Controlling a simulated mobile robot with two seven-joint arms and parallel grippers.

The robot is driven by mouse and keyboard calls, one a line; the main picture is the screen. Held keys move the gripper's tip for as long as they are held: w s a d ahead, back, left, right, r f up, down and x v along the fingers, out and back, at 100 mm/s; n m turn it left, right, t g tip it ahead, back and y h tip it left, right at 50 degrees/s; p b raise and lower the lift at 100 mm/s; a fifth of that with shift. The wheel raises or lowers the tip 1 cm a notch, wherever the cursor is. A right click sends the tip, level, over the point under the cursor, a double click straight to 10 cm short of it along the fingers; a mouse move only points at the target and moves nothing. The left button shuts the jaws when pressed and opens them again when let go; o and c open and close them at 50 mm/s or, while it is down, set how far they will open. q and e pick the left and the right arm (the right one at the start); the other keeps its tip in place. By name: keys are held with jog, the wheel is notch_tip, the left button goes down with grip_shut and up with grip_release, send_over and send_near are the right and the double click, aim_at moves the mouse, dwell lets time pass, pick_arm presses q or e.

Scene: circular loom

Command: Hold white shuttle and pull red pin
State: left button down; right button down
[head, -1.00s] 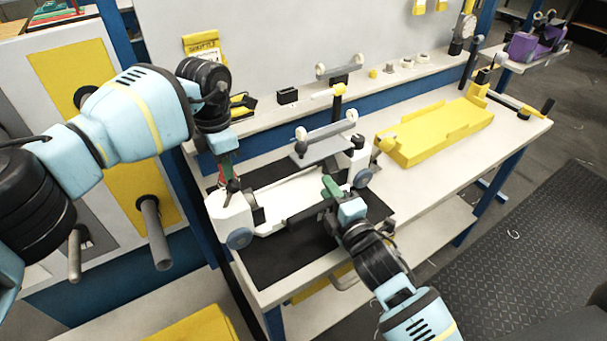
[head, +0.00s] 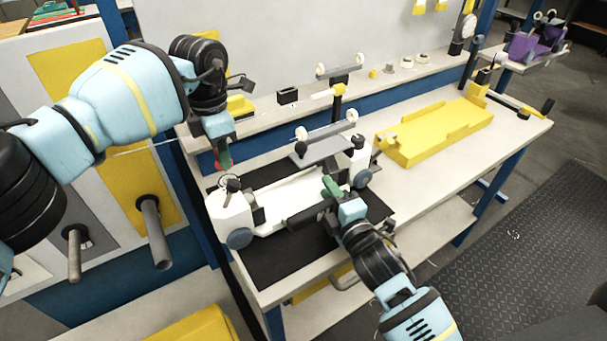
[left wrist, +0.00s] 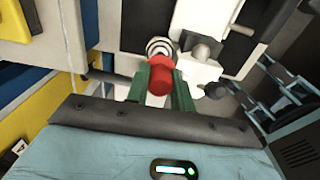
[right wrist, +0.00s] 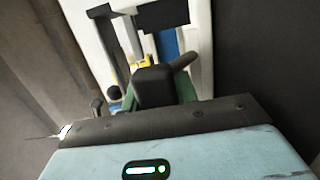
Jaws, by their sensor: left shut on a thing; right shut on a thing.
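The white shuttle (head: 285,203) lies on the black mat, with white end blocks and blue-grey wheels. My left gripper (head: 223,162) is above its left end block. It is shut on the red pin (left wrist: 160,80), whose red head sits between the green fingers in the left wrist view (left wrist: 160,92). I cannot tell whether the pin's lower end is clear of the shuttle. My right gripper (head: 330,190) is at the shuttle's near right side, shut on its dark handle (right wrist: 153,86). The white body also shows in the right wrist view (right wrist: 92,50).
A grey plate with white rollers (head: 325,147) stands right behind the shuttle. A yellow tray (head: 435,132) lies on the table (head: 400,190) to the right. A back ledge holds small parts, including a black block (head: 287,96). The table's front right is clear.

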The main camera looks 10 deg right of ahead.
jog(key=shift+r, duration=0.1)
pick_arm(q)
jog(key=shift+r, duration=2.5)
pick_arm(e)
jog(key=c, duration=1)
grip_release()
jog(key=s, duration=0.4)
jog(key=s+d, duration=0.1)
jog(key=s, duration=0.3)
jog(key=s+d, duration=0.1)
jog(key=s, duration=0.2)
jog(key=shift+s+d, duration=0.15)
jog(key=shift+s, duration=0.25)
pick_arm(q)
jog(key=shift+s, duration=0.1)
